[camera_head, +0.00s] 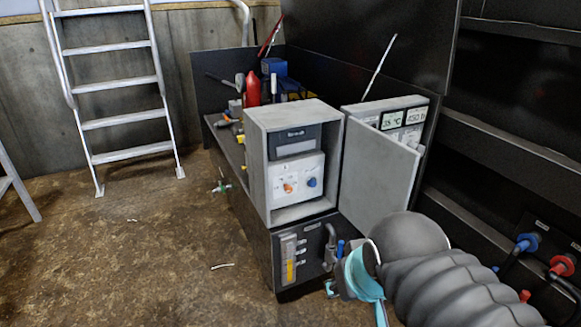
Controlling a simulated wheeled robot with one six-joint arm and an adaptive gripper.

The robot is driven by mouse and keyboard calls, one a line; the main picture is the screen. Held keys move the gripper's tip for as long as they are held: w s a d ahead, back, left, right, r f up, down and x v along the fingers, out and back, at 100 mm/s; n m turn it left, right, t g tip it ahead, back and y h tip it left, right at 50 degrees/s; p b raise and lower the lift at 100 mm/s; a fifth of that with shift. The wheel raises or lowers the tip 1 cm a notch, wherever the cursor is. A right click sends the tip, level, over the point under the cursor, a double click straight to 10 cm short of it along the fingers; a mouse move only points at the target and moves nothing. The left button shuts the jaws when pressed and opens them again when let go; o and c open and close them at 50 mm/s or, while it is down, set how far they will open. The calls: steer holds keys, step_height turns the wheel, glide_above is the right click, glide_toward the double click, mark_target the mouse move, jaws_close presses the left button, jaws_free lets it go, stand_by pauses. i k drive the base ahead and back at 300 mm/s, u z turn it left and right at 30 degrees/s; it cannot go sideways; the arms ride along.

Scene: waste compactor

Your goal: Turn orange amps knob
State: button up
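The orange knob (288,188) sits on the white lower panel inside an open grey box. A blue knob (312,182) is just to its right on the same panel. The labels by the knobs are too small to read. My arm comes in from the lower right in a grey ribbed cover with a teal band. My gripper (337,287) is below and to the right of the box, well apart from the orange knob. It is mostly hidden behind the arm, so its fingers cannot be made out clearly.
The grey box (256,165) has its door (378,180) swung open to the right. A meter unit (405,115) with displays stands behind the door.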

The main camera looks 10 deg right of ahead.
mark_target(288, 189)
steer(key=k, duration=1.3)
steer(key=u, duration=0.95)
steer(key=i, duration=1.5)
steer(key=u, duration=0.65)
steer(key=i, duration=1.8)
steer(key=z, duration=1.3)
steer(key=i, duration=0.9)
steer(key=z, duration=1.2)
steer(key=i, duration=0.2)
steer(key=u, duration=0.05)
